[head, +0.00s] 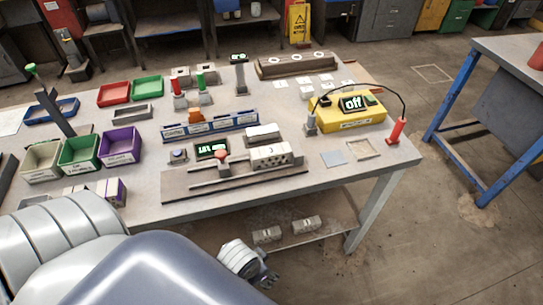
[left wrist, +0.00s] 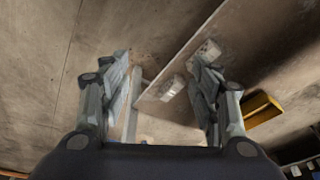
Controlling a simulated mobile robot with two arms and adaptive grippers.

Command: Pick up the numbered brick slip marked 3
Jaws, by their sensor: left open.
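Several small pale pieces (head: 308,86) lie in rows on the workbench towards the back, left of the yellow case. They may be the brick slips, but no number can be read on them, so I cannot tell which is marked 3. My left gripper (head: 265,278) is low in front of the workbench, below its top and well away from these pieces. In the left wrist view my left gripper (left wrist: 160,90) is open, with nothing between its fingers. My right gripper is not in view.
The workbench (head: 340,185) holds bins, trays, a rail fixture (head: 235,178) and a yellow case (head: 350,118) with a cable. Two grey hollow bricks (head: 267,235) sit on the lower shelf, near my left gripper. A blue-legged table (head: 505,60) stands at right.

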